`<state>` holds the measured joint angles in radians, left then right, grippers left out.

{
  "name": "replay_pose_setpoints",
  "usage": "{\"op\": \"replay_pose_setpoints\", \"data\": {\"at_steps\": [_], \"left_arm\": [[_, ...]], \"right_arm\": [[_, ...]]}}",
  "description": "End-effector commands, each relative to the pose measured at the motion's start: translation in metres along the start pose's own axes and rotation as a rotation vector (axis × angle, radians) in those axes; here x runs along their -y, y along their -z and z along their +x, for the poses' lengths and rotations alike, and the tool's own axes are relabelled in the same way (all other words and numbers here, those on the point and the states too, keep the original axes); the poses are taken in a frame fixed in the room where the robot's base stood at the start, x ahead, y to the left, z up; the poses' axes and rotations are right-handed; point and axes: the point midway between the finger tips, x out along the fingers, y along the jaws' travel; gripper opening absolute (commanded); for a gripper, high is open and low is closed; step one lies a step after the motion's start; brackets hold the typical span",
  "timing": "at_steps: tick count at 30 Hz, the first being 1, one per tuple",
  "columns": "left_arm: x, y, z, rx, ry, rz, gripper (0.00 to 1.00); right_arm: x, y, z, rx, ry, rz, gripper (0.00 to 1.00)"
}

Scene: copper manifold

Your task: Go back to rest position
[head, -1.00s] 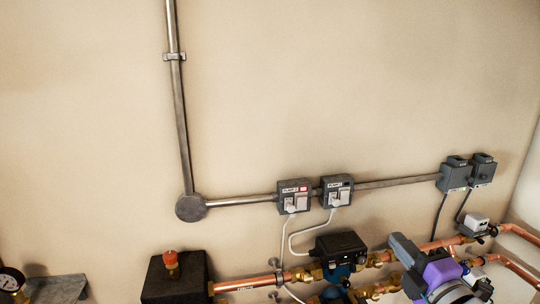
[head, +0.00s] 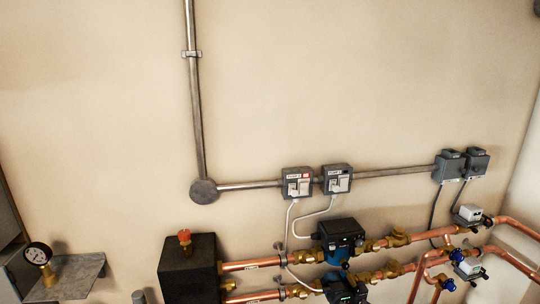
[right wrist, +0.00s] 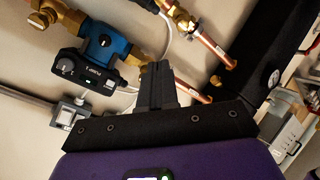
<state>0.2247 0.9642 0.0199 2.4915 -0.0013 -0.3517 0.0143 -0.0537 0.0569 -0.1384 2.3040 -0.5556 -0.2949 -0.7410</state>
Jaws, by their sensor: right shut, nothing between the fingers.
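My right gripper (right wrist: 158,84) shows in the right wrist view, with its dark fingers together and nothing between them. It points toward the copper pipework and appears apart from it, though the exact gap is hard to judge. Neither gripper shows in the head view. The copper manifold (head: 253,264) runs along the wall at the lower right of the head view. A blue pump with a black control box (head: 341,233) sits on its upper line, and the blue pump body (right wrist: 107,45) also shows in the right wrist view.
Two switch boxes (head: 298,183) (head: 337,179) and two grey boxes (head: 447,166) (head: 476,162) sit along a metal conduit (head: 394,172).

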Motion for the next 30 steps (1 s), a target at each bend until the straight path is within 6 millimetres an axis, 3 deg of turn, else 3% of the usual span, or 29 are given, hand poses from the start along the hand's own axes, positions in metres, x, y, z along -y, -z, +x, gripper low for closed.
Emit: {"op": "replay_pose_setpoints", "data": {"at_steps": [1,3,8,12,15,18,23,30], "left_arm": [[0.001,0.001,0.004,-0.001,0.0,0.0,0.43],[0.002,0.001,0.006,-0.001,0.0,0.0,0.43],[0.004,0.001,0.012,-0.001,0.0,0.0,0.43],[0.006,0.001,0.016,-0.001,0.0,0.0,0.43],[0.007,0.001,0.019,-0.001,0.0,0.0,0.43],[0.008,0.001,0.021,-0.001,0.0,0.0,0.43],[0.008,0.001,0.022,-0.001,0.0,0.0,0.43],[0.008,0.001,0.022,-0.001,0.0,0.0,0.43]], "right_arm": [[0.038,-0.024,0.021,0.053,0.078,0.108,0.0],[0.081,-0.05,0.038,0.125,0.158,0.264,0.0],[0.188,-0.108,0.057,0.332,0.312,0.624,0.0],[0.281,-0.15,0.05,0.554,0.407,0.927,0.0],[0.339,-0.171,0.035,0.714,0.447,1.11,0.0],[0.382,-0.183,0.018,0.847,0.465,1.247,0.0],[0.416,-0.191,0.001,0.969,0.469,1.361,0.0],[0.421,-0.192,-0.003,0.989,0.468,1.38,0.0]]}}
